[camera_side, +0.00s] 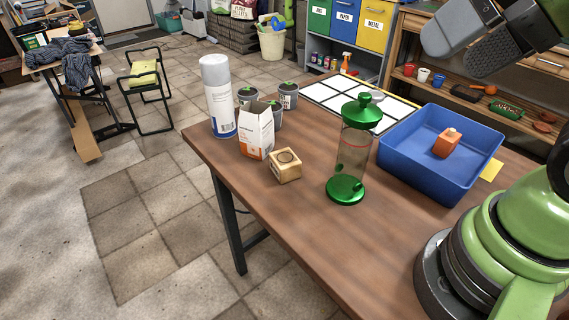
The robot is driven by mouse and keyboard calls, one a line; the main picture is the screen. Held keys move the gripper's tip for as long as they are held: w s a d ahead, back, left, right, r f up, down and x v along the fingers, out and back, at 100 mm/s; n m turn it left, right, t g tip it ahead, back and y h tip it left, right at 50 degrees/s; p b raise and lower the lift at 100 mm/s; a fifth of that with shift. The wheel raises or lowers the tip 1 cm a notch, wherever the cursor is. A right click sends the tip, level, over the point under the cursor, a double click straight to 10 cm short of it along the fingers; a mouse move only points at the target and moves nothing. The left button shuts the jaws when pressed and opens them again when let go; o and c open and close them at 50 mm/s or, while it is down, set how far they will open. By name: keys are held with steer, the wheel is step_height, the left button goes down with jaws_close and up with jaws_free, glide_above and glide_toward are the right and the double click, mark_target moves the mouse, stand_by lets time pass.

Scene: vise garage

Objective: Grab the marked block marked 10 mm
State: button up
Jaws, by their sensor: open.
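A small light wooden block (285,166) sits on the brown workbench, with a dark round mark on its top face. Any lettering on it is too small to read. An orange block (447,143) lies inside the blue tray (411,159) at the right; no mark on it can be read. My gripper (458,57) is at the upper right, its two grey fingers apart with nothing between them. It appears raised above the bench, away from both blocks.
A clear cylinder with green ends (352,152) stands between the wooden block and the tray. A white carton (256,131), a spray can (218,97) and several grey cans (289,96) stand behind the block. A white gridded panel (330,93) lies behind. The bench front is clear.

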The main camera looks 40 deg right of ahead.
steer(key=shift+w, duration=0.1)
steer(key=n+g+h, duration=0.1)
steer(key=g+h, duration=0.1)
steer(key=g, duration=0.4)
glide_above(284, 156)
steer(key=s, duration=0.2)
step_height(284, 156, down, 14)
steer(key=shift+g, duration=0.6)
steer(key=f, duration=0.3)
steer(key=w+f, duration=0.1)
steer(key=f, duration=0.3)
steer(key=w+f, duration=0.1)
steer(key=f, duration=0.2)
steer(key=shift+d+f, duration=0.1)
steer(key=shift+f, duration=0.2)
step_height(284, 156, down, 6)
steer(key=c, duration=1)
